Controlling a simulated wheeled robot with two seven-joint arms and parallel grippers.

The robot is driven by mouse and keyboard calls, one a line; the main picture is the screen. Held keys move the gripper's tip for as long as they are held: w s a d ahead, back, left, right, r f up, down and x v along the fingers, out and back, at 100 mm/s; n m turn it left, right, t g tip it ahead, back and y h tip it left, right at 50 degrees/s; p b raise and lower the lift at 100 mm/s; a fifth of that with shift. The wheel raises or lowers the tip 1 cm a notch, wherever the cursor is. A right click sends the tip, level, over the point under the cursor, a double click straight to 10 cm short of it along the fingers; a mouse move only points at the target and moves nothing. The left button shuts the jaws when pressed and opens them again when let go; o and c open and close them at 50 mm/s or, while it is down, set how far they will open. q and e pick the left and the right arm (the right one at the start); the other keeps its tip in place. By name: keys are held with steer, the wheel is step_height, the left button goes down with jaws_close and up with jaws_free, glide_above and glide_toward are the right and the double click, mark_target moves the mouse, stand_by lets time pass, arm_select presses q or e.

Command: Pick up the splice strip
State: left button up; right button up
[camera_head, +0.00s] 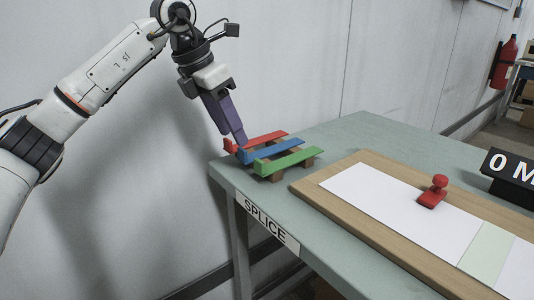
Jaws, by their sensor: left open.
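Three splice strips, a red strip (268,137), a blue strip (280,150) and a green strip (287,160), lie side by side on small brown blocks at the table's far left corner. Each has a raised tab at its left end. My left gripper (241,142) points down, with its purple fingers at the left ends of the red and blue strips. It is open. Its fingers overlap in this view, so I cannot tell whether they touch a strip or which tab lies between them. My right gripper is out of view.
The green table (345,130) carries a SPLICE label (265,220) on its edge. A wooden board (375,236) holds white paper (370,198), a pale green band (487,246) and a red-handled tool (433,192). A black sign (510,175) stands at right. A wall is close behind the strips.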

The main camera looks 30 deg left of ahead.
mark_target(245, 159)
arm_select(q)
steer(key=b+x, duration=0.1)
steer(key=x, duration=0.4)
steer(key=shift+w+d, duration=0.1)
steer(key=shift+w, duration=0.05)
steer(key=shift+r, duration=0.1)
steer(key=c, duration=1.1)
